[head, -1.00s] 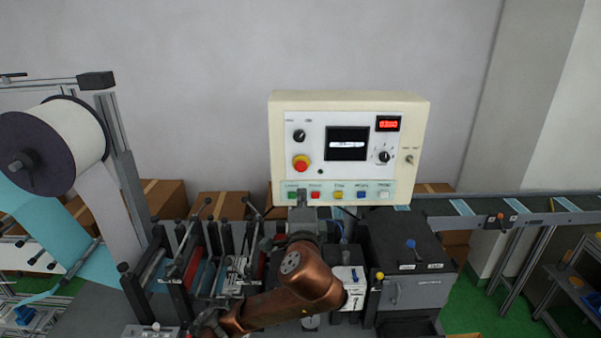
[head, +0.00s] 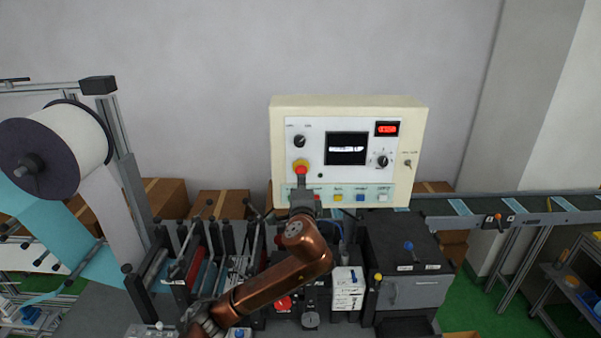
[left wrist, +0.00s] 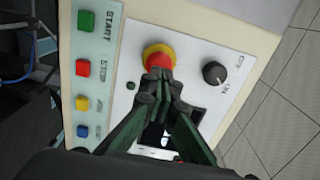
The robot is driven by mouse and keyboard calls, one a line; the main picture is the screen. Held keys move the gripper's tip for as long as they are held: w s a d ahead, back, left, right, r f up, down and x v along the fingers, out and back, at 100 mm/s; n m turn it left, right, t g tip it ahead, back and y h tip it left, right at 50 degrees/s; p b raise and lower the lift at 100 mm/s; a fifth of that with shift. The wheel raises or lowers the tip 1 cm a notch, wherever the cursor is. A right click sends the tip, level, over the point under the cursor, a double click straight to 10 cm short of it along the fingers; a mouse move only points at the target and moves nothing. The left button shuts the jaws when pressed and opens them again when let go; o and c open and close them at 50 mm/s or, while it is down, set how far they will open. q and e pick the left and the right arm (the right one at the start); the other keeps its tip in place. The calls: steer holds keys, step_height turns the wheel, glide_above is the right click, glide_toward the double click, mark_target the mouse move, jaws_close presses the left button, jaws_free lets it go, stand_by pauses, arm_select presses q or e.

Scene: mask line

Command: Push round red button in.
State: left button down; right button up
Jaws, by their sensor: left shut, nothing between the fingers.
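The round red button (head: 300,167) sits on a yellow base at the left of the control panel (head: 320,125). In the left wrist view the red button (left wrist: 159,57) shows just beyond my fingertips, which cover part of it. My left gripper (head: 301,178) is shut and empty, its tips at the lower edge of the button. In the left wrist view the left gripper's fingers (left wrist: 158,76) overlap the button's front. I cannot tell whether they touch it or whether the button is pressed. My right gripper is not in view.
A black knob (head: 299,141) is above the button and a dark screen (head: 346,148) to its right. A row of square buttons, such as the blue one (head: 360,198), lies below. A paper roll (head: 75,140) stands left, a conveyor (head: 470,208) right.

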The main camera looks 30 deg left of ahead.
mark_target(301, 172)
arm_select(q)
steer(key=shift+p+x, duration=0.4)
steer(key=shift+x, duration=1.1)
